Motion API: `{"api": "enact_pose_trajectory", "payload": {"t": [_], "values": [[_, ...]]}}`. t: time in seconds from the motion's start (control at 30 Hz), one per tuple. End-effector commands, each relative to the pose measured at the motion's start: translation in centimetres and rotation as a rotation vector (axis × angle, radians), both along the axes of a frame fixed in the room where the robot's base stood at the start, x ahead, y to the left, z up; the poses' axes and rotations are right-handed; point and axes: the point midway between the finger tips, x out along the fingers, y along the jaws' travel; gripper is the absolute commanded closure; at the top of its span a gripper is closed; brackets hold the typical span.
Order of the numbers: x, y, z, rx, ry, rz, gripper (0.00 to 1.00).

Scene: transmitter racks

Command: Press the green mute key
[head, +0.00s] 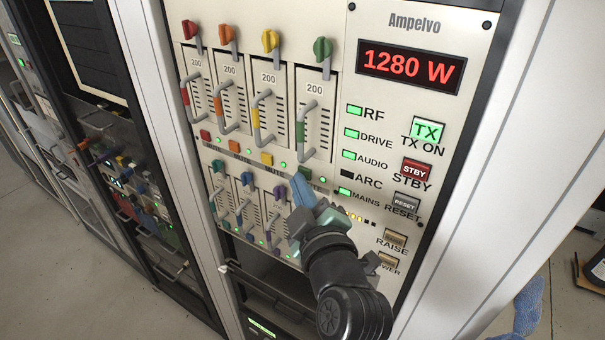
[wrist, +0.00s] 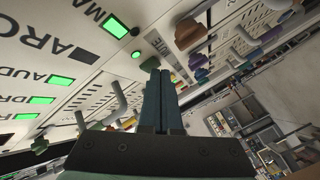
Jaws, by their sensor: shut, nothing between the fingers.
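The green mute key (head: 306,171) is a small dark-green block at the right end of the row of coloured mute keys, below the green-handled module. In the head view my gripper (head: 299,182) covers part of it. In the wrist view the green key (wrist: 150,64) shows just beyond the fingertips (wrist: 161,74), slightly to their left. My gripper is shut and empty, its blue fingers pointing at the panel. I cannot tell whether the tips touch the key.
Red (head: 205,135), orange (head: 234,146) and yellow (head: 266,159) keys sit left of it. Handles project above, including the green module's grey handle (head: 304,122), and smaller modules (head: 247,212) sit below. The indicator column and TX ON button (head: 428,130) are to the right.

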Motion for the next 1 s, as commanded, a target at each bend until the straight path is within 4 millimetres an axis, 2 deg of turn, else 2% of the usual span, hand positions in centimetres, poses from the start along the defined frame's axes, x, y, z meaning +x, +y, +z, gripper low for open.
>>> {"api": "enact_pose_trajectory", "payload": {"t": [0.83,1.0], "values": [[-0.8,0.6,0.0,0.000,0.000,0.000,1.00],[-1.9,1.4,-0.1,-0.003,0.003,0.001,1.00]]}}
